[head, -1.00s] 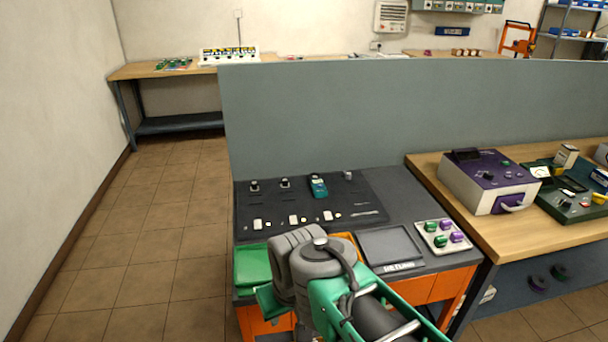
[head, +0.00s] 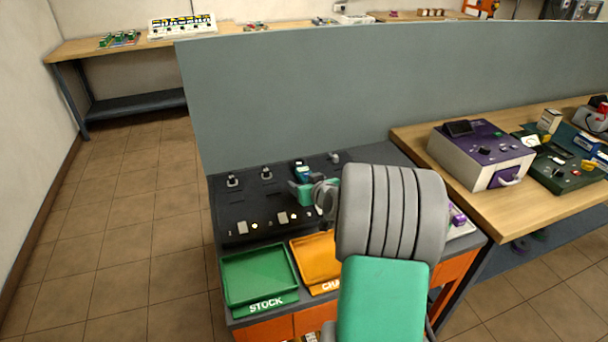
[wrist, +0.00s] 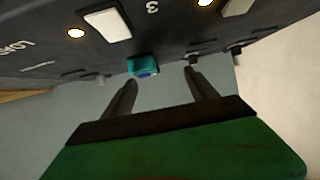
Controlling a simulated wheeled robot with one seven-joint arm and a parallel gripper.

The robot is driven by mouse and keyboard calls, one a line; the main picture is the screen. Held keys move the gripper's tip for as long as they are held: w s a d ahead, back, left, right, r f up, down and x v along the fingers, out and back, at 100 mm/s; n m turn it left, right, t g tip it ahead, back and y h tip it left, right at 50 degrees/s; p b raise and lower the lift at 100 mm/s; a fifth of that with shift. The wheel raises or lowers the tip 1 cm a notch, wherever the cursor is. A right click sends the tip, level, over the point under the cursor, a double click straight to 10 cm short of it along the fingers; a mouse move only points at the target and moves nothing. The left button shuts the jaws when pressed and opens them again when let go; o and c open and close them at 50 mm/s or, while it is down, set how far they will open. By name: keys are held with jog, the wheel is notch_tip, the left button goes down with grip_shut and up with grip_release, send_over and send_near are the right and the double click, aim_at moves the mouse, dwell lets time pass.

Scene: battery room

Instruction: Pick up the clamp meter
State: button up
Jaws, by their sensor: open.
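The clamp meter, a small teal device with a dark face (head: 301,171), stands at the back of the black panel (head: 235,213). Its lower part is partly hidden behind my green wrist and gripper. In the wrist view the clamp meter (wrist: 143,66) shows as a small teal block just beyond the fingertips, nearer the left finger. My gripper (wrist: 160,79) is open, its two dark fingers apart with nothing between them. I cannot tell that either finger touches the meter.
A green STOCK tray (head: 259,275) and an orange tray (head: 316,262) lie at the bench front. A grey partition (head: 300,90) rises behind the panel. A purple-topped box (head: 482,150) stands on the wooden table at right. My arm hides the bench's right part.

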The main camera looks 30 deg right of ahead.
aim_at(306, 173)
jog(key=d, duration=0.3)
jog(key=shift+w+f+t+h, duration=0.2)
jog(key=shift+f+t+h, duration=0.1)
jog(key=shift+h, duration=0.1)
jog(key=p+x, duration=0.2)
jog(key=x, duration=0.5)
jog(key=shift+f, duration=0.1)
jog(key=shift+c, duration=0.4)
grip_shut()
